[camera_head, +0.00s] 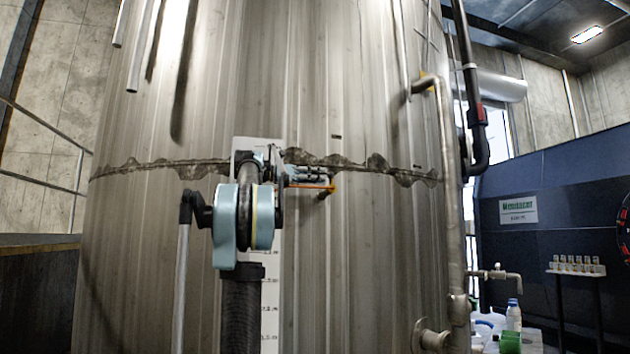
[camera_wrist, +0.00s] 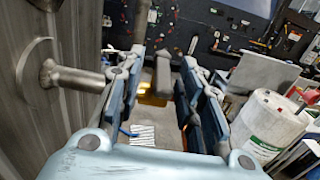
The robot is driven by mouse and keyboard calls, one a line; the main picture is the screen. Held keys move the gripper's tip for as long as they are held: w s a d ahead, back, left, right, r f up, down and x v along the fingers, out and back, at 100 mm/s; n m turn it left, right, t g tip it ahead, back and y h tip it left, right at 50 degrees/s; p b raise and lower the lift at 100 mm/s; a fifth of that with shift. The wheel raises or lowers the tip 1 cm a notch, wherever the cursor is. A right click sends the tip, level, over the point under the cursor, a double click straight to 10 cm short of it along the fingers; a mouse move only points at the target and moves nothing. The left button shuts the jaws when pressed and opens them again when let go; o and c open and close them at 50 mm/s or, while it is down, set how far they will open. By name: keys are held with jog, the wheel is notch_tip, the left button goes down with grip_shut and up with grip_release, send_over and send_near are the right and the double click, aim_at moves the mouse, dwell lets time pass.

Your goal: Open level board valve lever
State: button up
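The white level board (camera_head: 270,310) stands upright against the big metal tank, partly hidden behind my arm. A small valve with an orange-yellow lever (camera_head: 318,187) sits on a short pipe at the tank wall, just right of the board. My gripper (camera_head: 308,174) is right at the valve, its fingers just above the lever in the head view. In the wrist view my gripper (camera_wrist: 162,95) is open, with a clear gap between its fingers. The orange-yellow lever (camera_wrist: 154,92) and a grey bar show in that gap; I cannot tell whether the fingers touch them.
The tank wall (camera_head: 370,260) is close behind my gripper. A pipe stub (camera_wrist: 70,76) sticks out of it beside the left finger. A vertical pipe (camera_head: 450,200) runs at the right. A white container (camera_wrist: 265,125) stands lower right in the wrist view.

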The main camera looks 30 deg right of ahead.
jog(key=shift+d, duration=0.2)
jog(key=shift+s, duration=0.1)
grip_shut()
